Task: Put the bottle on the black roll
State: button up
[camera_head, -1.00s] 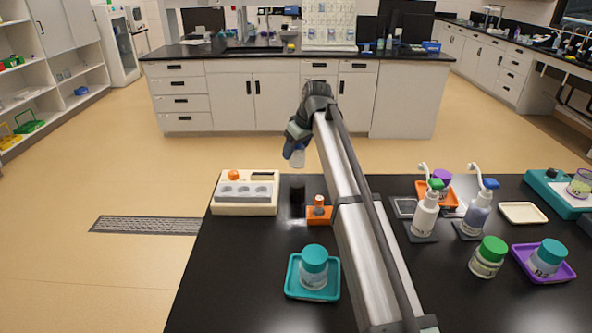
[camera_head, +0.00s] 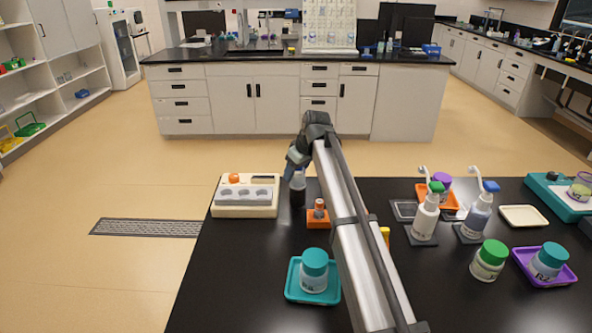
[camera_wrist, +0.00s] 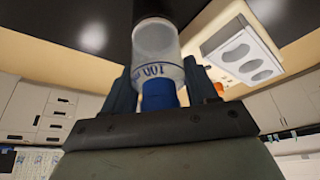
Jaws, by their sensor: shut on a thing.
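My gripper (camera_head: 296,164) is shut on the bottle (camera_head: 298,180), near the far left edge of the black table. In the wrist view the bottle (camera_wrist: 157,42) is pale and translucent with a blue cap and blue "100" print, held between the two dark fingers (camera_wrist: 158,80). The black roll (camera_head: 298,197) stands upright on the table directly under the bottle. In the wrist view the roll (camera_wrist: 152,9) lines up with the bottle's base. I cannot tell whether they touch or a thin gap remains.
A white block with wells (camera_head: 246,209) stands close left of the roll. An orange holder (camera_head: 318,219) is close right. A teal tray (camera_head: 292,291) with a jar is nearer. Pump bottles (camera_head: 425,215) and jars (camera_head: 488,261) fill the right side.

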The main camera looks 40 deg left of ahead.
jog(key=o, duration=1)
jog(key=v, duration=1.2)
jog(key=shift+r, duration=0.1)
